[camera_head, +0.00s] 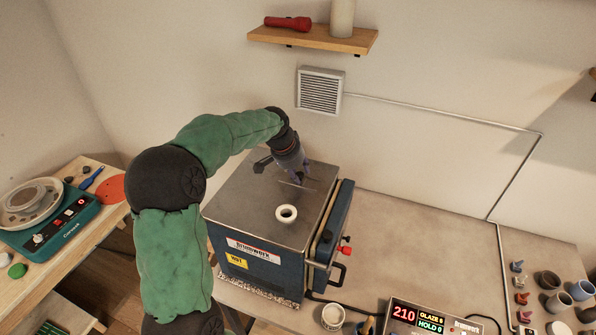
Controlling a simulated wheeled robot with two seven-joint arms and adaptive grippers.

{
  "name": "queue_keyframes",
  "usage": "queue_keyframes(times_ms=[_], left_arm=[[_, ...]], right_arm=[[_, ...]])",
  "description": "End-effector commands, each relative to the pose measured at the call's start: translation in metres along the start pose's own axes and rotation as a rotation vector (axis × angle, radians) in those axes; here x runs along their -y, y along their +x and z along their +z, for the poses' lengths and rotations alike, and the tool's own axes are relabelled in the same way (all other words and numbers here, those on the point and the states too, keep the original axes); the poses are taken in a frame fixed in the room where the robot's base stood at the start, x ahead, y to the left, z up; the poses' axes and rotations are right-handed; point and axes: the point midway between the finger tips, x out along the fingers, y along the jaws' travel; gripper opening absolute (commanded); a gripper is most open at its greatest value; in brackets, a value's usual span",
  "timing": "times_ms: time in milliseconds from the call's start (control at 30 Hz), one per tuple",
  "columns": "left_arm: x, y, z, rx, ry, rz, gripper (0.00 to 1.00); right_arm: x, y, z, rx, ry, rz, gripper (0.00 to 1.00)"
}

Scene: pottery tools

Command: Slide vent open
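The kiln (262,205) is a blue box with a grey metal lid. A white ring with a dark hole (287,213) sits on the lid, toward its front. A thin flat metal piece (297,184), perhaps the slide vent, shows on the lid behind the ring. My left gripper (303,172) points down over the lid's far right part, close to this piece. Its fingertips are small and partly hidden, so I cannot tell whether they touch it or are open. My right gripper is out of view.
A louvred wall vent (320,91) is behind the kiln, below a shelf (313,38) with a red torch (288,23). A controller (432,318) and a white cup (333,316) stand in front. The table right of the kiln is mostly clear.

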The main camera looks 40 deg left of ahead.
Motion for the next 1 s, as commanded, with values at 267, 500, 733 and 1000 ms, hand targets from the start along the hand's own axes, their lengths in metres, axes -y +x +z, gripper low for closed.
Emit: queue_keyframes(times_ms=[267,500,733,1000], left_arm=[[0.000,-0.001,-0.001,-0.002,0.000,-0.001,0.00],[-0.020,0.002,-0.010,-0.005,0.004,0.000,0.00],[-0.042,0.004,-0.019,-0.008,0.001,-0.002,0.00],[-0.043,0.004,-0.020,-0.010,-0.001,-0.002,0.00]], right_arm=[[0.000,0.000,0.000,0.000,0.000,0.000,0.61],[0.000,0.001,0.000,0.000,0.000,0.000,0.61],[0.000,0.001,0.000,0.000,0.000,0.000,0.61],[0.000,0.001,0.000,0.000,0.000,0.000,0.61]])
